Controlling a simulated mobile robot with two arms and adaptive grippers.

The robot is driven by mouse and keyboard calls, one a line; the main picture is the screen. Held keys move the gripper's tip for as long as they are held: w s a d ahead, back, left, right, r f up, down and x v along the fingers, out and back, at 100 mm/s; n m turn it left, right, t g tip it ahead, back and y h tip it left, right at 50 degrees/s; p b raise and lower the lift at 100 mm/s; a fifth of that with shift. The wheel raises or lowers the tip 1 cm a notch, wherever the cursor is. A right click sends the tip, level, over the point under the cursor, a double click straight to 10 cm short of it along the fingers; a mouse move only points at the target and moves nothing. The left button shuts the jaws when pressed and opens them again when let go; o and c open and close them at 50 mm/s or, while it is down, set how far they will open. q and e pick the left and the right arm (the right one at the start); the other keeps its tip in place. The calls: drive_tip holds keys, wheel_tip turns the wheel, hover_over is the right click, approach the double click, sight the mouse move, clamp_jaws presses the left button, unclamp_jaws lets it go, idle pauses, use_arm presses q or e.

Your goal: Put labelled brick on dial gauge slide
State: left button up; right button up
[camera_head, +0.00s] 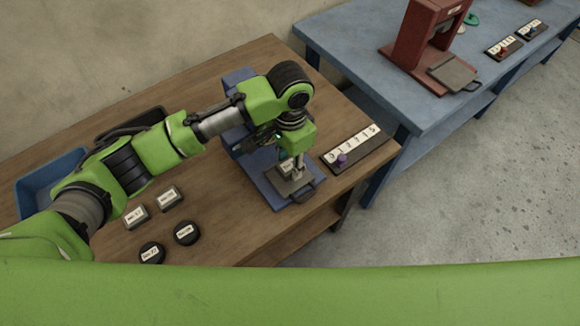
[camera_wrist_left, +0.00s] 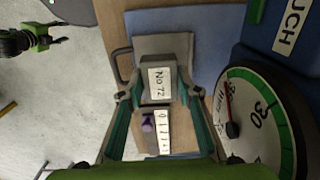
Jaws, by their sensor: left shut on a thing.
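My left gripper (camera_wrist_left: 158,93) is shut on a grey brick (camera_wrist_left: 149,99) with a white label reading No 72. In the head view the brick (camera_head: 287,168) is partly hidden by the fingers, over the grey slide (camera_head: 283,187) at the front of the blue gauge stand. The slide (camera_wrist_left: 175,44), with its loop handle, lies behind the brick in the wrist view; I cannot tell if they touch. The dial gauge (camera_wrist_left: 255,118) is close at the right of that view. A dark and green arm part (camera_wrist_left: 25,40), perhaps my right gripper, shows at upper left.
A number strip with a purple peg (camera_head: 342,159) lies right of the stand. Two labelled grey bricks (camera_head: 168,196) and two black discs (camera_head: 187,233) stand on the wooden table. A blue bin (camera_head: 40,185) is at left. A blue table with a red stand (camera_head: 425,40) is behind.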

sight(290, 170)
use_arm(q)
wheel_tip(290, 170, down, 3)
drive_tip(key=shift+w+f+p, duration=0.15)
drive_tip(key=shift+f+p, duration=0.05)
drive_tip(key=shift+p, duration=0.35)
use_arm(e)
drive_tip(key=shift+s+a+r, duration=0.2)
drive_tip(key=shift+a+r, duration=0.35)
drive_tip(key=shift+a, duration=0.05)
use_arm(q)
drive_tip(key=shift+f, duration=0.1)
use_arm(e)
drive_tip(key=shift+d, duration=0.1)
use_arm(q)
drive_tip(key=o, duration=0.9)
drive_tip(key=shift+c, duration=0.2)
use_arm(e)
drive_tip(key=shift+d, duration=0.3)
